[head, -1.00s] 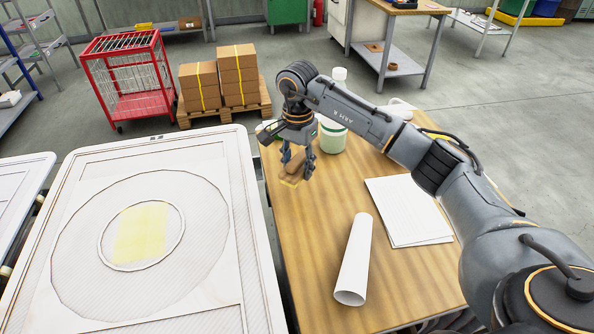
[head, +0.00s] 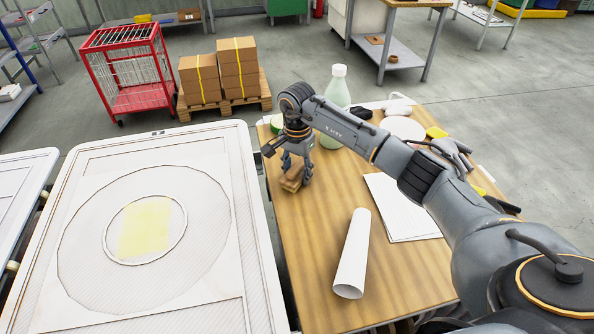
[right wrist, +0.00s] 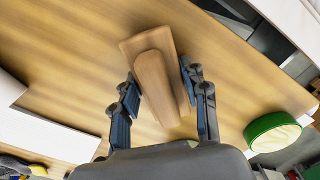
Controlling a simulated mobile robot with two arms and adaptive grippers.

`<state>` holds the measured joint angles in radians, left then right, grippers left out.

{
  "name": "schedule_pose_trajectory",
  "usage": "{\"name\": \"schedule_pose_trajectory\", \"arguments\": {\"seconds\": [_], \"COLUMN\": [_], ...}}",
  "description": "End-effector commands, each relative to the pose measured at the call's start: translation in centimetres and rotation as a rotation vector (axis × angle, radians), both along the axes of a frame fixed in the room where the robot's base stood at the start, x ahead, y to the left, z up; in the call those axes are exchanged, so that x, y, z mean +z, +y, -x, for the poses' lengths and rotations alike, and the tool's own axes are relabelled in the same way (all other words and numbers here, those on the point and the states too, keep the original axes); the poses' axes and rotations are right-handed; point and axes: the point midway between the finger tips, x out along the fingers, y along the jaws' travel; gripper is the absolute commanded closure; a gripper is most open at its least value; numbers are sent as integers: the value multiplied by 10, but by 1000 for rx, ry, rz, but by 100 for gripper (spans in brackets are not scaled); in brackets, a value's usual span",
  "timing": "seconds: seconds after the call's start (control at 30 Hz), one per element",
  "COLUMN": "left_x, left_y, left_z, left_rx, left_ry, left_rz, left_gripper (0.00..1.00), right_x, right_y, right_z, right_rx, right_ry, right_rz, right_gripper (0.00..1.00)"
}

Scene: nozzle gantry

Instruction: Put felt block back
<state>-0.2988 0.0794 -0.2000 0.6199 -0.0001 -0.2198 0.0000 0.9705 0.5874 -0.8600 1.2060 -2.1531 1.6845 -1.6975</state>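The felt block (head: 291,181) is a brown wooden block with a raised grip, resting on the wooden table near its left edge. In the right wrist view the block (right wrist: 157,75) lies between my fingers, with a narrow gap beside its grip on each side. My right gripper (head: 297,172) is over the block, fingers apart and straddling it; it also shows in the right wrist view (right wrist: 160,88). The block's underside and the table beneath it are hidden. My left gripper is not in view.
On the table (head: 310,280) are a white roll (head: 353,255), paper sheets (head: 400,205), a pale green bottle (head: 338,95) and a green-rimmed round item (right wrist: 272,131). A white framed panel (head: 240,210) with a yellow patch stands left, across a narrow gap.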

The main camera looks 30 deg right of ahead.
Motion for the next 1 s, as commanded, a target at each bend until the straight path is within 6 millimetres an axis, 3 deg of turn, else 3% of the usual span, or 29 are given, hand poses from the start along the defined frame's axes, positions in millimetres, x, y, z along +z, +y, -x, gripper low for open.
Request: {"name": "schedule_pose_trajectory", "arguments": {"seconds": [0.03, 0.1, 0.53, 1.0], "left_x": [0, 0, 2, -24], "left_y": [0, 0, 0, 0], "left_z": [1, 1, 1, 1], "left_rx": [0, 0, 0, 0], "left_ry": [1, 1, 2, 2], "left_rz": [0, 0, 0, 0], "left_gripper": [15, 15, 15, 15], "right_x": [0, 0, 8, 100], "right_y": [0, 0, 0, 0], "right_z": [0, 0, -1, -1], "right_rx": [0, 0, 0, 0], "right_ry": [0, 0, -4, -4], "right_rz": [0, 0, 0, 1], "right_gripper": [44, 33, 33, 33]}}
